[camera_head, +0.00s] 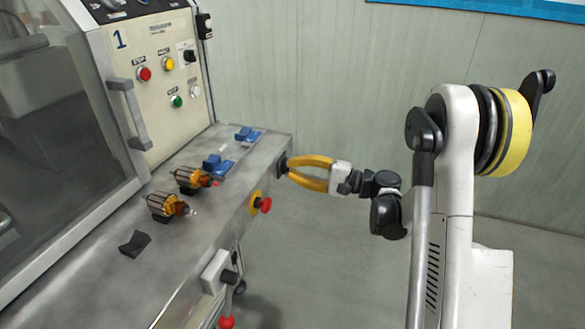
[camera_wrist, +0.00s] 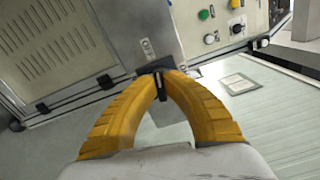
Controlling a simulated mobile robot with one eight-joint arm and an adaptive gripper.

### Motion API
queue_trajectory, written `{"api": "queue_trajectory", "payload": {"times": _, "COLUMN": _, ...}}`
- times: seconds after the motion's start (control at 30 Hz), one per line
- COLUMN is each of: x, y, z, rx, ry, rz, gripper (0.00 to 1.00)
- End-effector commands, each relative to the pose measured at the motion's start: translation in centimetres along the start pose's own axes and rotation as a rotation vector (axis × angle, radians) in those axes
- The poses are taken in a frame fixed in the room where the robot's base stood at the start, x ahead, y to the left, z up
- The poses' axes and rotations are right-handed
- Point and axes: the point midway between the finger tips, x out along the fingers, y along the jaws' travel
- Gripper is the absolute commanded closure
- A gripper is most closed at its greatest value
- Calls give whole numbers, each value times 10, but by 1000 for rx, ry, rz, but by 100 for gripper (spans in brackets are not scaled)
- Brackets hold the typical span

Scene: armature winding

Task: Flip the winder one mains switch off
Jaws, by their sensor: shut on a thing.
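Winder one is the machine with the "1" on its cream panel (camera_head: 160,70). A small black switch (camera_head: 281,163) sits on the right end of its grey bench, and it also shows in the wrist view (camera_wrist: 154,67). My yellow-fingered gripper (camera_head: 289,167) reaches it from the right. In the wrist view the fingertips (camera_wrist: 160,78) meet on the black switch, with its narrow handle between them. The fingers hide part of the switch, so its exact position cannot be told.
A red emergency button (camera_head: 264,204) on a yellow plate and a red-tipped lever (camera_head: 227,321) stick out of the bench front. Two armatures (camera_head: 170,204), (camera_head: 191,178) and blue holders (camera_head: 217,164) sit on the bench top. The floor to the right is clear.

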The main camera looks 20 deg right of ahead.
Motion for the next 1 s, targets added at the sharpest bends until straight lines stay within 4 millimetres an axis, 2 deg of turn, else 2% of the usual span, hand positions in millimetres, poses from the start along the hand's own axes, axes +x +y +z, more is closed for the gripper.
{"api": "queue_trajectory", "payload": {"times": 0.4, "x": 0, "y": 0, "z": 0, "rx": -179, "ry": 0, "rz": -1, "gripper": 100}}
{"api": "queue_trajectory", "payload": {"times": 0.93, "x": 0, "y": 0, "z": 0, "rx": -202, "ry": 1, "rz": -1, "gripper": 100}}
{"api": "queue_trajectory", "payload": {"times": 1.0, "x": 0, "y": 0, "z": 0, "rx": -202, "ry": 1, "rz": -1, "gripper": 75}}
